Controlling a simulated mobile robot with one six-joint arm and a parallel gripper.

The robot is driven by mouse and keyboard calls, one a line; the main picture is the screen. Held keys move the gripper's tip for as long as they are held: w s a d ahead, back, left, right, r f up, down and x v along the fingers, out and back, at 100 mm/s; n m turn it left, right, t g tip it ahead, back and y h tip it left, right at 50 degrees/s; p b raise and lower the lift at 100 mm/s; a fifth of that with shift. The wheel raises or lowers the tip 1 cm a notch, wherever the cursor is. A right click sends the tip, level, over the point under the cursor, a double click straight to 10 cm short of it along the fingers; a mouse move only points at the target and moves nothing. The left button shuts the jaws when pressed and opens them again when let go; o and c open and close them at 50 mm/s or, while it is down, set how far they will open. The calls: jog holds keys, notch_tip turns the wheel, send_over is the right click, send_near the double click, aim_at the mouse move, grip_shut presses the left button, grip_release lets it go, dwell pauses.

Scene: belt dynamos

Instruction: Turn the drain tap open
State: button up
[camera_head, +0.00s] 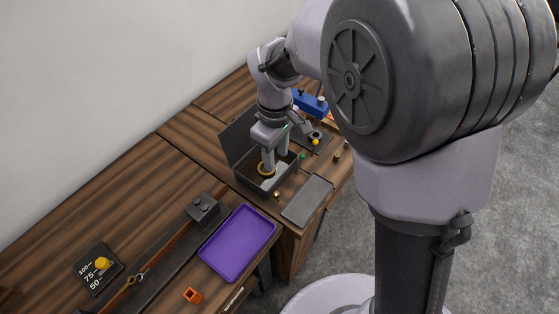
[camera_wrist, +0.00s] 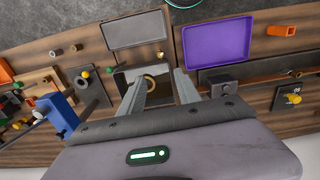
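A dark grey open box (camera_head: 246,184) with a raised lid stands on the wooden bench. A brass ring (camera_head: 266,170) shows inside it; the wrist view shows the ring (camera_wrist: 150,82) too. A small brass fitting (camera_head: 277,194) sits at the box's front side, and in the wrist view (camera_wrist: 160,54) near the box edge. It may be the drain tap; it is too small to tell its setting. My gripper (camera_head: 275,164) points down over the box, its fingers apart and nothing visible held between them. In the wrist view the fingers (camera_wrist: 158,80) straddle the box, near the ring.
A flat grey tray (camera_head: 307,200) lies in front of the box and a purple tray (camera_head: 237,243) to its left. Green (camera_head: 302,155) and yellow (camera_head: 315,141) knobs and a blue device (camera_head: 310,102) stand to the right. A dial plate (camera_head: 98,270) is far left.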

aim_at(277, 194)
notch_tip(277, 194, down, 18)
jog(key=b, duration=0.5)
jog(key=shift+s+r, duration=0.1)
jog(key=shift+r, duration=0.1)
jog(key=shift+b, duration=0.3)
grip_shut()
